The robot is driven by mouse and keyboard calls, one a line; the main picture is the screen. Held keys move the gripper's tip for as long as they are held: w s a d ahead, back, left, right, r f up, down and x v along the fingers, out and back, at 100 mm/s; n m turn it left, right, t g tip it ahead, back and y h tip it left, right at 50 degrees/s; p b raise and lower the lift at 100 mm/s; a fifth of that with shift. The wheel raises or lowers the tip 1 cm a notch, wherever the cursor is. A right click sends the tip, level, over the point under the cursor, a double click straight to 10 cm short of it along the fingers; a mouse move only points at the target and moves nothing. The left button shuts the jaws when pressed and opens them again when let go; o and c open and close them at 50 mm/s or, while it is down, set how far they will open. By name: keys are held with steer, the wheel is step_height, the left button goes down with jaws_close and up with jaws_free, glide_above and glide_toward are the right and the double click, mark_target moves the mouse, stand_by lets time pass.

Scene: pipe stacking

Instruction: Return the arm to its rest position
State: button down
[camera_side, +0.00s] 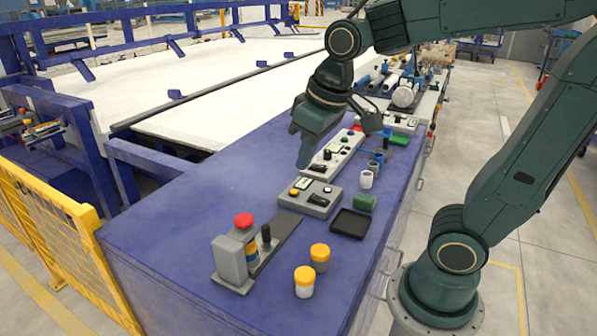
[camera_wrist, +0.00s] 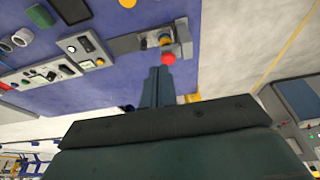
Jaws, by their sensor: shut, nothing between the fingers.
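My gripper (camera_side: 305,150) hangs in the air over the blue bench top (camera_side: 170,225) in the side view, pointing down above the grey control boxes. Its fingers are together with nothing held. In the wrist view the closed fingers (camera_wrist: 158,85) point toward the red button (camera_wrist: 168,59) of the control station, apart from it as far as I can tell. The side view shows that red button (camera_side: 243,220) well to the lower left of my gripper. The pipes of the stacking work cannot be made out with certainty.
Two yellow-capped jars (camera_side: 304,281) stand near the front of the bench. A black tray (camera_side: 350,223), a green block (camera_side: 364,202) and a white cup (camera_side: 366,179) lie right of the control box (camera_side: 310,198). A yellow fence (camera_side: 60,250) stands at left. The bench's left part is clear.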

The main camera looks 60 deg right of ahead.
steer(key=s+t, duration=0.2)
steer(key=s, duration=0.7)
